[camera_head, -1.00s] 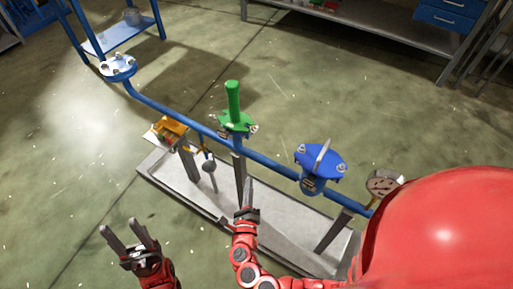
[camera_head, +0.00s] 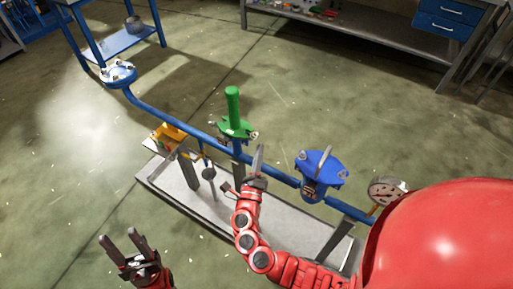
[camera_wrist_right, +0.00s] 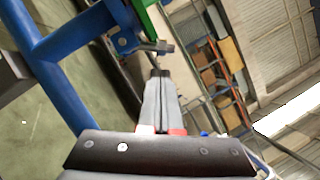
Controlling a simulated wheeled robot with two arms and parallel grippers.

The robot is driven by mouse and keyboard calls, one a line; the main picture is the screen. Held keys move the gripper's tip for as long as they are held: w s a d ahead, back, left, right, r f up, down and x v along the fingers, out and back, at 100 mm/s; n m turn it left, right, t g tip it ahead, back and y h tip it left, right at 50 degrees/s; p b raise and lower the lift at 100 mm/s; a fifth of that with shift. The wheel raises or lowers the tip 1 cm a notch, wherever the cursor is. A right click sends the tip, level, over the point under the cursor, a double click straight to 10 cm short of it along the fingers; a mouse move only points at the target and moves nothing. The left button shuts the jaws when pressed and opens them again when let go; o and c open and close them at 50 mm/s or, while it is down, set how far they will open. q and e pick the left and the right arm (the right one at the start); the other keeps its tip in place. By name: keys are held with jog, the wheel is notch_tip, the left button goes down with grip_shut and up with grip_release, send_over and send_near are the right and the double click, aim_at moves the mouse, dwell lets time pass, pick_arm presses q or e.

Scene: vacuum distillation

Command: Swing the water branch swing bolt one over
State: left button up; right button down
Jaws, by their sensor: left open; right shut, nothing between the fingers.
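A blue pipe (camera_head: 165,112) runs diagonally across the head view and carries a green flange (camera_head: 235,129) with a tall green post and a blue flange (camera_head: 321,165) with bolts round its rim. I cannot tell which of them is the water branch. My right gripper (camera_head: 260,150) is shut and empty, fingers upward, just right of the green flange. In the right wrist view its fingertips (camera_wrist_right: 160,74) lie close to a metal swing bolt (camera_wrist_right: 152,48) at the green part; contact is unclear. My left gripper (camera_head: 118,242) is open and empty at the lower left, away from the pipe.
The pipe stands on posts over a pale tray (camera_head: 185,193). A yellow part (camera_head: 171,134) sits left of the green flange, and a gauge (camera_head: 386,191) is at the right. A bolted end flange (camera_head: 118,74) is at the upper left.

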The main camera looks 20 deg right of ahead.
aim_at(253, 137)
jog(key=shift+w+a+r, duration=0.15)
jog(key=shift+w+r, duration=0.25)
jog(key=shift+w, duration=0.2)
jog(key=r+n+y+p, duration=0.1)
jog(key=n+p, duration=0.1)
jog(key=p, duration=0.5)
jog(key=n+g+p, duration=0.1)
jog(key=n+p, duration=0.2)
jog(key=p, duration=0.5)
jog(key=w+a+r+n+g+y+p, duration=0.1)
jog(key=n+p, duration=0.2)
jog(key=p, duration=0.5)
jog(key=shift+w+r+y, duration=0.1)
jog(key=shift+r+y, duration=0.2)
jog(key=shift+a+f+n+g+p, duration=0.1)
jog(key=shift+n+g+p, duration=0.2)
jog(key=shift+p, duration=0.4)
